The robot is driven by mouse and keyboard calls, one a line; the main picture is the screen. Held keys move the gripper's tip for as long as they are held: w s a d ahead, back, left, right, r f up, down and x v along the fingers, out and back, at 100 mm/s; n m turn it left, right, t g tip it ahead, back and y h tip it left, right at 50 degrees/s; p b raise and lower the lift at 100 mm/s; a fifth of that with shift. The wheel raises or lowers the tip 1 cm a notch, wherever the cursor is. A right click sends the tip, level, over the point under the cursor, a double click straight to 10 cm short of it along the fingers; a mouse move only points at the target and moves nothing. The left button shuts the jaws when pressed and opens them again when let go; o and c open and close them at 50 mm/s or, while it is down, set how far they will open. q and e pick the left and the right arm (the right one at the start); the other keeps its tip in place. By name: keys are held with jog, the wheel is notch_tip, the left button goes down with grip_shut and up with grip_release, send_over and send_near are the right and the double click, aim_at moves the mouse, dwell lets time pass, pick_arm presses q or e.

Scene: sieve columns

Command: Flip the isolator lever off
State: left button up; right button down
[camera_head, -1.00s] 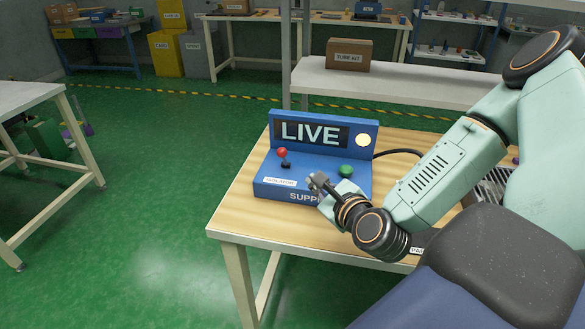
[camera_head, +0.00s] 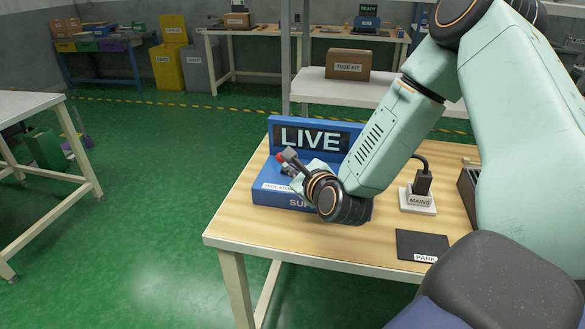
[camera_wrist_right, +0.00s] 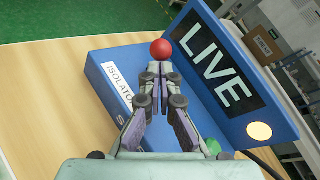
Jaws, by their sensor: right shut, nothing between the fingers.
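The blue supply box (camera_head: 263,197) stands on the wooden table, with a lit LIVE sign (camera_head: 310,139) on its back panel. The red ball knob of the isolator lever (camera_head: 280,157) shows just left of my right gripper (camera_head: 288,155). In the right wrist view the red knob (camera_wrist_right: 161,49) appears directly beyond the fingertips (camera_wrist_right: 160,70). The fingers are shut with nothing between them. Whether they touch the knob, I cannot tell. The gripper hides the lever's stem. The ISOLATOR label (camera_wrist_right: 119,83) shows beside the fingers. My left gripper is not in view.
A green button (camera_wrist_right: 213,147) and a glowing lamp (camera_wrist_right: 259,131) are on the box. A MAINS socket with a plug (camera_head: 419,198) and a dark PARK pad (camera_head: 422,245) lie to the right on the table. The table's left front corner is clear.

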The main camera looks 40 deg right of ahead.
dwell(0.4)
jog(key=shift+w+d+r+g+p, duration=0.2)
jog(key=shift+d+r+g+p, duration=0.1)
jog(key=shift+p, duration=0.3)
